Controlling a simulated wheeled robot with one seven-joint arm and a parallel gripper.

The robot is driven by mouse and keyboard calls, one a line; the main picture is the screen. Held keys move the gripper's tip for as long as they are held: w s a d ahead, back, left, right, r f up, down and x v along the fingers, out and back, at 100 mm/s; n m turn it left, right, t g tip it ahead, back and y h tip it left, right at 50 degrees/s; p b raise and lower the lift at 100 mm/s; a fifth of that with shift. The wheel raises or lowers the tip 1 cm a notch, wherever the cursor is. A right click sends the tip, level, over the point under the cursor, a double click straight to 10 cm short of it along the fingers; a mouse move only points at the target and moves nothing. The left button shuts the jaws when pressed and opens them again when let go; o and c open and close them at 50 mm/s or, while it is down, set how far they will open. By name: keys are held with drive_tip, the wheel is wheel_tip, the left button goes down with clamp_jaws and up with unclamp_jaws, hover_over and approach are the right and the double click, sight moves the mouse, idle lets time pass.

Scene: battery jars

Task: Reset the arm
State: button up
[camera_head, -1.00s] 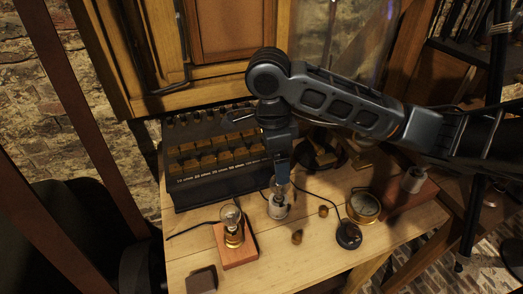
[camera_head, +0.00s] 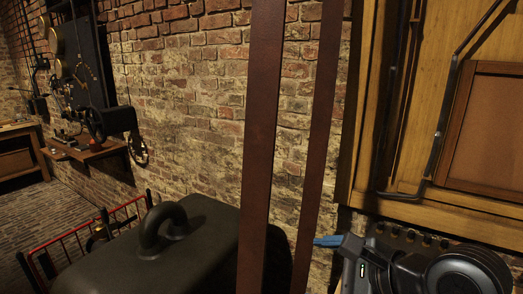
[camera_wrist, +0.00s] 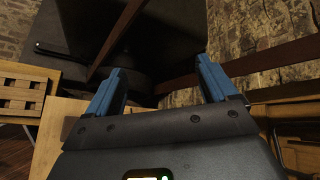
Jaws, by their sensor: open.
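My gripper (camera_wrist: 160,88) shows in the wrist view with its two blue fingers wide apart and nothing between them. In the head view one blue fingertip (camera_head: 328,241) shows at the lower right, in front of the brick wall and left of the wooden cabinet. My dark arm link fills the lower right corner there. The table with the jars is out of the head view, apart from what may be hidden behind my arm.
A dark metal block with a handle (camera_head: 170,245) stands at the lower middle. Two brown uprights (camera_head: 262,130) cross the head view. The wooden cabinet (camera_head: 455,215) is at the right. A wall shelf (camera_head: 90,150) and red rail (camera_head: 75,240) are at the left.

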drive_tip(key=s+a+n+t, duration=0.1)
drive_tip(key=s+a+t, duration=0.2)
drive_tip(key=a+t, duration=0.2)
drive_tip(key=s+d+f+n+t+h, duration=0.1)
drive_tip(key=s+d+f+n+h, duration=0.2)
drive_tip(key=s, duration=0.5)
drive_tip(key=s+d+f+n+h, duration=0.1)
drive_tip(key=s+f+h, duration=0.2)
drive_tip(key=s+f, duration=0.3)
drive_tip(key=s+d+n, duration=0.3)
drive_tip(key=s+n, duration=0.1)
drive_tip(key=s, duration=0.3)
drive_tip(key=s+d+r+n+h, duration=0.1)
drive_tip(key=s+d+n, duration=0.2)
drive_tip(key=s+n, duration=0.2)
drive_tip(key=s+d+r+n, duration=0.1)
drive_tip(key=s+d+n, duration=0.3)
drive_tip(key=s, duration=0.5)
drive_tip(key=shift+n+b, duration=0.45)
drive_tip(key=shift+n, duration=0.05)
drive_tip(key=shift+c, duration=0.3)
